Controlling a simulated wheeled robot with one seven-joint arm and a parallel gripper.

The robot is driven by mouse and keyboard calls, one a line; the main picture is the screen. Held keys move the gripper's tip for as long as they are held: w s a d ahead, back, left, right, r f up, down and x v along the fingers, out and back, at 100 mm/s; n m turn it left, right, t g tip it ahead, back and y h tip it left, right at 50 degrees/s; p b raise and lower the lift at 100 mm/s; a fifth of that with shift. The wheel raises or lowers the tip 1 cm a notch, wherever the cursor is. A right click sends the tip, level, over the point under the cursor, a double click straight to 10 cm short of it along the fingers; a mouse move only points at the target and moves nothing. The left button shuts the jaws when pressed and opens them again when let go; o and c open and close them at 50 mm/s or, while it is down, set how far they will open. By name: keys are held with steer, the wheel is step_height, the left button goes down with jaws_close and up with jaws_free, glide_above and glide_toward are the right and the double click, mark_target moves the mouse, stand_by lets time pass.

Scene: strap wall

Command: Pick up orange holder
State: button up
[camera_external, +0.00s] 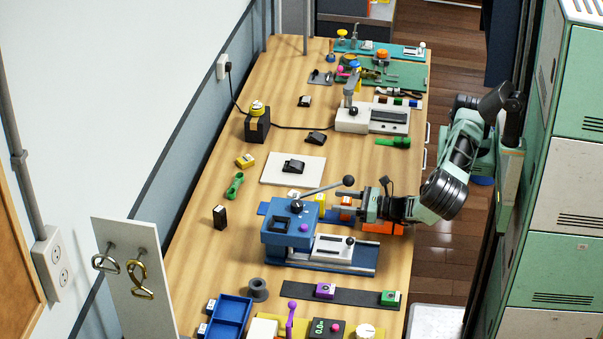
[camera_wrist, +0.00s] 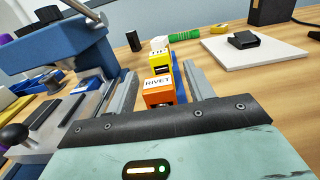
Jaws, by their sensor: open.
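The orange holder (camera_wrist: 158,96), labelled RIVET, stands upright in the wrist view, between the two fingers of my gripper (camera_wrist: 160,85) and a little ahead of its palm. In the external view the orange holder (camera_external: 347,205) is just left of my gripper (camera_external: 358,206), whose fingers reach in from the right. My gripper is open, with a gap to the holder on at least the left side. The holder's lower part is hidden in the wrist view. A yellow holder (camera_wrist: 161,64) stands directly behind it, with a white one (camera_wrist: 159,43) farther back.
A blue press (camera_external: 290,222) with a lever stands close in front of my gripper and rises beside its left finger in the wrist view. A white board (camera_external: 293,169) with a black part lies behind. A black strip (camera_external: 345,296) with small blocks lies nearer the front.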

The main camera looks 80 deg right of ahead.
steer(key=shift+w, duration=0.45)
steer(key=c, duration=1.1)
steer(key=shift+r, duration=0.1)
steer(key=shift+r+p, duration=1.35)
steer(key=shift+r, duration=3.6)
